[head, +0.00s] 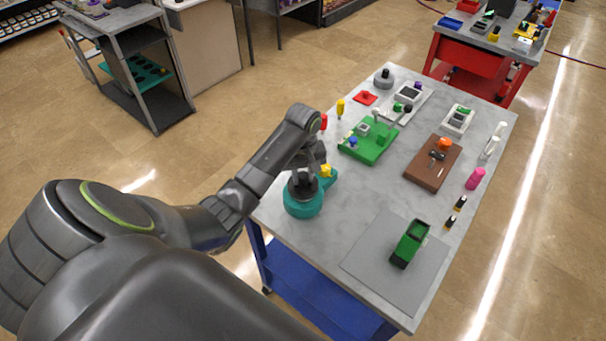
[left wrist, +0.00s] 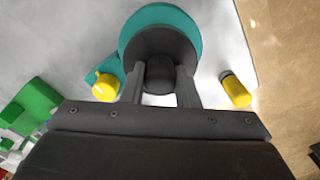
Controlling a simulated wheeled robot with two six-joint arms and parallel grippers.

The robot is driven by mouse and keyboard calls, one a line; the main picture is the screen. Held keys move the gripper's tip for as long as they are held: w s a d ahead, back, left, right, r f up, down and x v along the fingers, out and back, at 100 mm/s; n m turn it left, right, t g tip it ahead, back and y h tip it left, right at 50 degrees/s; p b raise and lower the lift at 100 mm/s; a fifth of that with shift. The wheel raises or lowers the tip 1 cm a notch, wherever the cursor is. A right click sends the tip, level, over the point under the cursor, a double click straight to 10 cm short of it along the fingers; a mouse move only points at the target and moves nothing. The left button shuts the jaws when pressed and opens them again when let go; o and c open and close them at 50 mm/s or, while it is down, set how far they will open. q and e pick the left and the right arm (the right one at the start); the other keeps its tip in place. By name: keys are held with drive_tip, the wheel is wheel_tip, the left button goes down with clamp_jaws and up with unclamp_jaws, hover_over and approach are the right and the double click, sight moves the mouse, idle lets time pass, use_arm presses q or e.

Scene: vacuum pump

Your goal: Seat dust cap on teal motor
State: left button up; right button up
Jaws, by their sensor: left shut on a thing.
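The teal motor (head: 304,206) stands on the table's left edge. In the left wrist view its round teal body (left wrist: 188,20) shows past the far side and right of a dark disc. My left gripper (head: 304,180) points down over the motor. In the left wrist view its two fingers (left wrist: 160,82) are shut on the knob of the dark dust cap (left wrist: 160,45). The cap overlaps the motor's top, and I cannot tell whether it is fully down on it. A yellow part (head: 326,171) sits on the motor's teal side arm. My right gripper is not in view.
A green tray (head: 368,143), a brown board (head: 432,164) and a grey mat (head: 385,260) with a green block (head: 410,243) are on the marble table. Small bottles stand along its right edge. The table's near left edge is close to the motor.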

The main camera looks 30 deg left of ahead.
use_arm(q)
drive_tip(key=shift+f, duration=0.6)
idle(0.4)
drive_tip(key=shift+f, duration=0.4)
idle(0.5)
drive_tip(key=o, duration=1.1)
